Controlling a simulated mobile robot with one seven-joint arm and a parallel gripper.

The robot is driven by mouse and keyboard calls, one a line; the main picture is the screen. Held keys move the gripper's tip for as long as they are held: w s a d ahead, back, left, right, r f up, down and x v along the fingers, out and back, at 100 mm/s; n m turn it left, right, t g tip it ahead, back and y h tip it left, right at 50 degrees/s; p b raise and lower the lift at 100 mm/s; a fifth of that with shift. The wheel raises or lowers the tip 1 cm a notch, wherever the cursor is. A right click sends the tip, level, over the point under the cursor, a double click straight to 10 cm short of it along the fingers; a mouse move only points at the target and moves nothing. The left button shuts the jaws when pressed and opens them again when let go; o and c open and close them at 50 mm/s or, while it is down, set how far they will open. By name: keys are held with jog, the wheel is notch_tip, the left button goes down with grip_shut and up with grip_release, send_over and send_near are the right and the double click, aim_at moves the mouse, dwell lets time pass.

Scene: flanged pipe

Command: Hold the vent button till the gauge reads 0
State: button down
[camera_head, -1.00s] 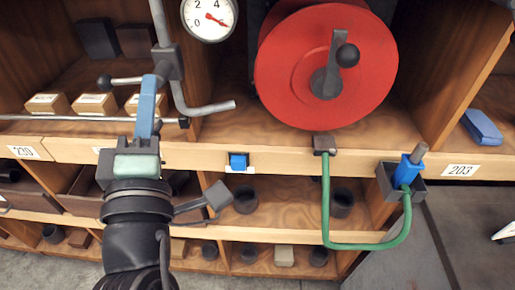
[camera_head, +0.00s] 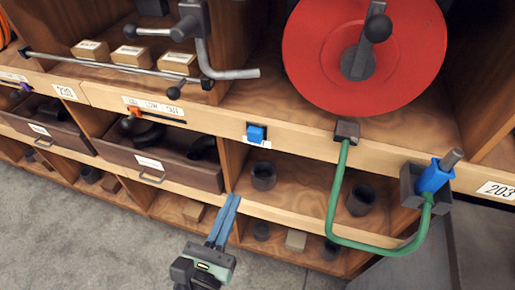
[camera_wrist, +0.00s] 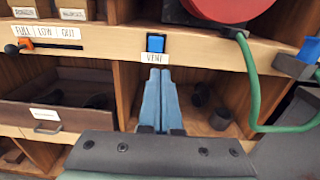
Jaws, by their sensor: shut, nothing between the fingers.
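The blue vent button (camera_head: 256,133) sits on the front edge of the wooden shelf. In the wrist view the button (camera_wrist: 156,44) is straight ahead of my fingertips, above a label reading VENT (camera_wrist: 155,59). My gripper (camera_head: 233,198) is shut and empty, its two blue fingers side by side. In the head view the fingertips are below the button, apart from it. In the wrist view the fingertips (camera_wrist: 160,72) show just under the label; I cannot tell the depth gap. The gauge is out of view now.
A red reel (camera_head: 320,75) with a crank stands on the shelf at right. A green hose (camera_head: 335,200) loops down to a blue nozzle (camera_head: 435,178) in a holder. A grey bent pipe (camera_head: 208,60) hangs left of the button. A slider (camera_head: 135,112) is labelled FULL, LOW, OUT.

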aim_at(259, 139)
jog(key=p+x, duration=0.2)
jog(key=x, duration=1.2)
jog(key=shift+d, duration=0.1)
